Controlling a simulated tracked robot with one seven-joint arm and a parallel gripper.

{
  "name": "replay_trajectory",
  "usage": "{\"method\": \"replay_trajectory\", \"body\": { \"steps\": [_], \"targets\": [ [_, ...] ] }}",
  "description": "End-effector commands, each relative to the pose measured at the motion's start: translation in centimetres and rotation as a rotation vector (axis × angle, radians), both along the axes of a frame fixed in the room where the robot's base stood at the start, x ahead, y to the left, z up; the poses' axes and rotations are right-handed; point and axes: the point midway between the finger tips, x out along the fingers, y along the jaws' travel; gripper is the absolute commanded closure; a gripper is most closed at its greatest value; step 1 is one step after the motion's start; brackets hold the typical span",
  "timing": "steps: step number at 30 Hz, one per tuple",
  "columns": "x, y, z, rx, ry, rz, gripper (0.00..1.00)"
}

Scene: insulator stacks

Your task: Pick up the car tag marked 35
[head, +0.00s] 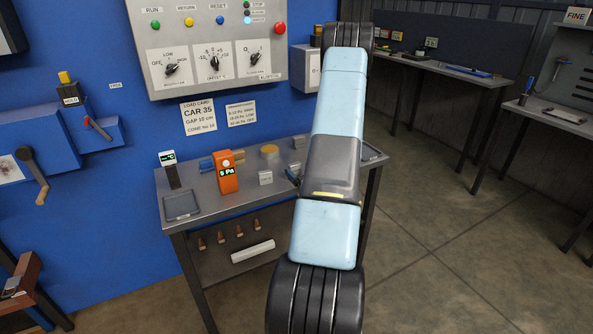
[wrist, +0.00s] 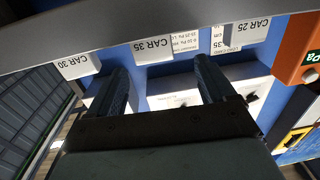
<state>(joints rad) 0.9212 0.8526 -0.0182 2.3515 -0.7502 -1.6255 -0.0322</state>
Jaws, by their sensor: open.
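In the wrist view, where the writing appears upside down, the white tag marked CAR 35 (wrist: 153,48) lies ahead of my gripper (wrist: 160,75), roughly between its two fingers in the picture. My gripper is open, with nothing visible between the fingers. The fingertips look close to the tag, but I cannot tell whether they touch it.
An orange meter (head: 227,172) reading 5 Pa stands on the bench, left of the tags, with a small black display (head: 170,170) and a tray (head: 181,205). A control panel (head: 212,45) and the load card naming CAR 35 (head: 198,117) are on the wall behind.

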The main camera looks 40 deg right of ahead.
Motion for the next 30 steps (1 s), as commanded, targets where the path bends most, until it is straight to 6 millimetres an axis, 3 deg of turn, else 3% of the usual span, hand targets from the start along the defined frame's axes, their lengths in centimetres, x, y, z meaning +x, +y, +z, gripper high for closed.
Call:
{"method": "replay_trajectory", "body": {
  "steps": [12, 23, 30],
  "targets": [
    [4.3, -1.5, -0.3, -0.001, -0.001, 0.000, 0.17],
    [5.0, -1.7, -0.3, 0.000, 0.000, -0.001, 0.17],
    [5.0, -1.7, -0.3, 0.000, 0.000, -0.001, 0.40]
  ]
}}
